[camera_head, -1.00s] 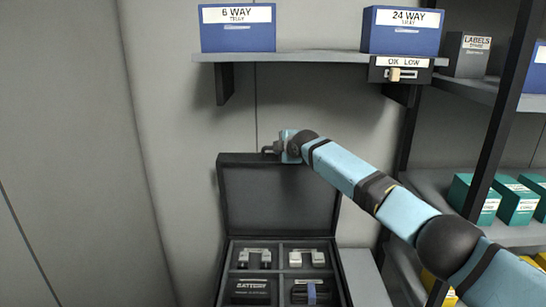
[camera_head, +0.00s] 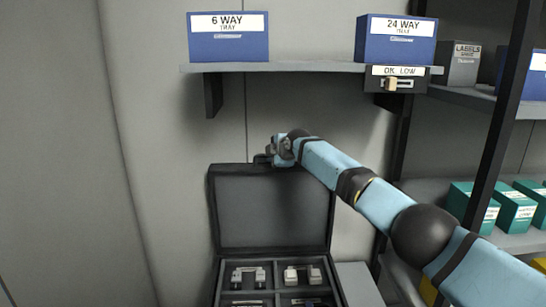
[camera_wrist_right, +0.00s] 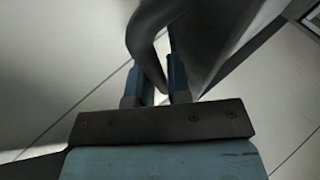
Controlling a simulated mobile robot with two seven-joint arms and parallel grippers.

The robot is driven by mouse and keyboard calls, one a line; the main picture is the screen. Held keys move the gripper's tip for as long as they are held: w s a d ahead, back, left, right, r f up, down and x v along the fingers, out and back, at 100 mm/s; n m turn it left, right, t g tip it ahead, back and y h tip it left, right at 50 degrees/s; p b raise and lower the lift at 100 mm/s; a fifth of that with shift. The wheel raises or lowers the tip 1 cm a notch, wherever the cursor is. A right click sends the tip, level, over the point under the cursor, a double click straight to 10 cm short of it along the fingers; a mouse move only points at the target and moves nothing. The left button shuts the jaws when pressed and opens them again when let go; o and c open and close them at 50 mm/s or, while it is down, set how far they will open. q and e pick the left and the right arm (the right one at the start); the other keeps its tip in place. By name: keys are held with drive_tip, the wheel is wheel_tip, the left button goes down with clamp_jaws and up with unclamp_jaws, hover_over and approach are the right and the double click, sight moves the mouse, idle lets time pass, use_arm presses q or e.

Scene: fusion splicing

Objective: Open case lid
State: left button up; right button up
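The case (camera_head: 216,291) stands low in the head view, with its dark lid (camera_head: 270,208) raised nearly upright at the back. Its trays show below, cut off by the bottom edge. My right gripper (camera_head: 272,154) is at the lid's top edge, where a small dark handle (camera_head: 262,159) juts out. In the right wrist view, a dark curved handle (camera_wrist_right: 147,62) runs down between the two blue fingers of my right gripper (camera_wrist_right: 158,82), which appear closed around it. The exact contact is partly hidden. My left gripper is not in view.
A wall shelf (camera_head: 290,67) above the lid carries a 6 WAY box (camera_head: 228,47) and a 24 WAY box (camera_head: 397,48). An OK/LOW gauge (camera_head: 402,84) hangs at its right end. A rack with a dark post (camera_head: 499,130) and green boxes stands at right.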

drive_tip(key=shift+o, duration=0.2)
drive_tip(key=shift+s+d+r, duration=0.25)
drive_tip(key=shift+s, duration=0.2)
drive_tip(key=b+v, duration=0.3)
drive_tip(key=v, duration=0.9)
drive_tip(key=shift+s+r, duration=0.2)
